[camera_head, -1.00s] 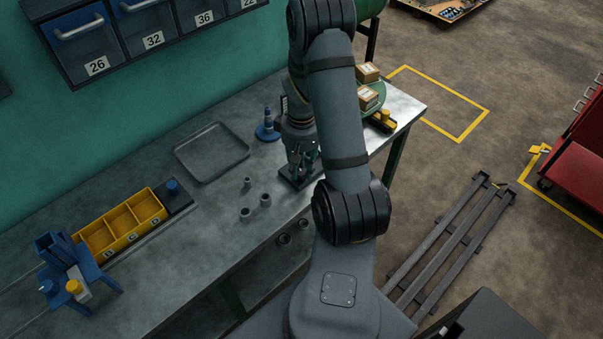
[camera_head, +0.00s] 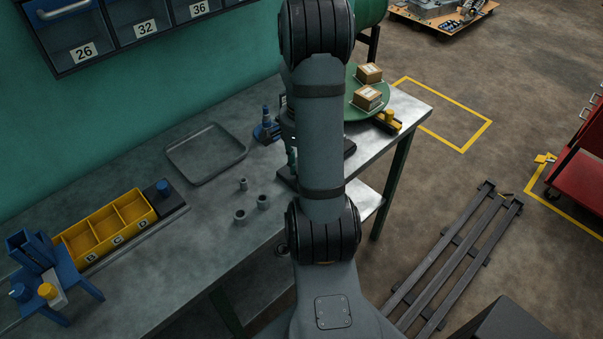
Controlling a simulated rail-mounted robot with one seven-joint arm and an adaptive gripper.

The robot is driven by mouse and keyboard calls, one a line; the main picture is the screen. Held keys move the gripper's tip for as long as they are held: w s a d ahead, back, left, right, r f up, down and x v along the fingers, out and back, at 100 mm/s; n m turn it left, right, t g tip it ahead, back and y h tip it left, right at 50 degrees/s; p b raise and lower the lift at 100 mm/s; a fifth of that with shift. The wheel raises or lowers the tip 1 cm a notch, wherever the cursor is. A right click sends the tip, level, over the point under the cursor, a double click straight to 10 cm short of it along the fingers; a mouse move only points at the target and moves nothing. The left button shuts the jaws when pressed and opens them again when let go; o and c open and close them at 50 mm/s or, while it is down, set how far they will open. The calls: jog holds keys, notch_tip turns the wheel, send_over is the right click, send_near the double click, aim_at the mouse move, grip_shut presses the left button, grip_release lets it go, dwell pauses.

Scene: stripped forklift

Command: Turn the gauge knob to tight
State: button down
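My gripper (camera_head: 291,158) is almost wholly hidden behind my own arm. Only a thin strip of it shows left of the arm, just above a dark base plate (camera_head: 287,179) on the bench. I cannot see its fingertips, or whether it touches anything. The arm also hides most of what stands on that plate, and I cannot make out a gauge knob or its setting there. A blue upright device (camera_head: 266,126) stands left of the arm. A yellow knob (camera_head: 389,115) sits on a dark and yellow block at the bench's right end.
On the bench (camera_head: 195,235) are an empty grey tray (camera_head: 206,153), several small grey sleeves (camera_head: 263,202), a yellow divided bin (camera_head: 106,230), a blue knob (camera_head: 163,187) and a blue stand (camera_head: 52,270). Boxes (camera_head: 367,96) sit on a green round plate (camera_head: 354,113).

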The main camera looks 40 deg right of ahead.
jog(key=shift+m+b, duration=0.7)
jog(key=shift+m, duration=0.9)
jog(key=c, duration=1.5)
grip_release()
jog(key=shift+o, duration=0.2)
jog(key=shift+r, duration=0.1)
notch_tip(320, 180, up, 12)
